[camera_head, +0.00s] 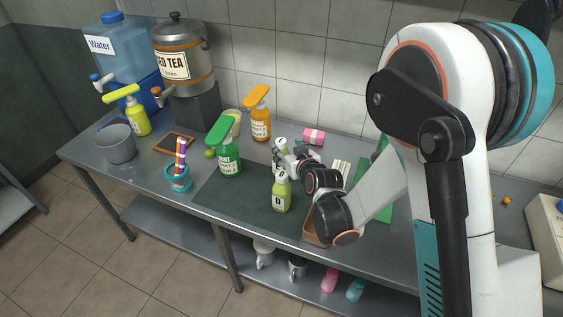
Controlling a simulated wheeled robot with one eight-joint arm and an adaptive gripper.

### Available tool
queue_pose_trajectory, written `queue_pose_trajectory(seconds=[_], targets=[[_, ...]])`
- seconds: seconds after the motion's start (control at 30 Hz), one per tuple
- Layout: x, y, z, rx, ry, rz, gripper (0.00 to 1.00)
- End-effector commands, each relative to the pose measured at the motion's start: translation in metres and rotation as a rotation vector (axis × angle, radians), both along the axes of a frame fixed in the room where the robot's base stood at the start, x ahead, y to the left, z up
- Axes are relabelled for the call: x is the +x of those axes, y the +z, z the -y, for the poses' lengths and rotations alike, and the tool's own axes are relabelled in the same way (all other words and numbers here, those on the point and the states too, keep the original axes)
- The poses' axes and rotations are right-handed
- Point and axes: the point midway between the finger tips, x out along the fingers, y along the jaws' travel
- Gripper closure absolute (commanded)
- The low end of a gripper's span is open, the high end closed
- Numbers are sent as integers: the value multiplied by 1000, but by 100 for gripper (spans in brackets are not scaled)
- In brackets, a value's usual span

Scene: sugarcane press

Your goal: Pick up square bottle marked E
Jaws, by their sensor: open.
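A light green square bottle (282,193) with a dark letter label, which looks like D, stands upright on the dark green mat (243,199). A second pale bottle (281,146) stands just behind it, partly hidden by my gripper. Its letter is too small and covered to read, so I cannot tell for sure which bottle is marked E. My gripper (284,160) is open, low over the table between these two bottles, close to the rear one. I cannot tell whether it touches either. My arm comes in from the right.
A teal cup (177,182) with sticks, a grey pot (117,146) and drink dispensers (183,62) are farther left. A pink-and-white item (314,136) lies behind; a brown tray is under my arm.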

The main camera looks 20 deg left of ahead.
Motion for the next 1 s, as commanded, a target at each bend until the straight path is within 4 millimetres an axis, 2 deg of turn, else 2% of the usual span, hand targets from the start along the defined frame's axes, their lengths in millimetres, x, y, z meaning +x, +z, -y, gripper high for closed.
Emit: queue_pose_trajectory(seconds=[0.1,0.37,0.63,0.97,1.0], targets=[[13,-8,-10,0,0,0,45],[27,-13,-20,0,0,0,45],[57,-23,-40,-1,0,-1,45],[63,-24,-45,0,0,0,45],[63,-24,-45,0,0,0,49]])
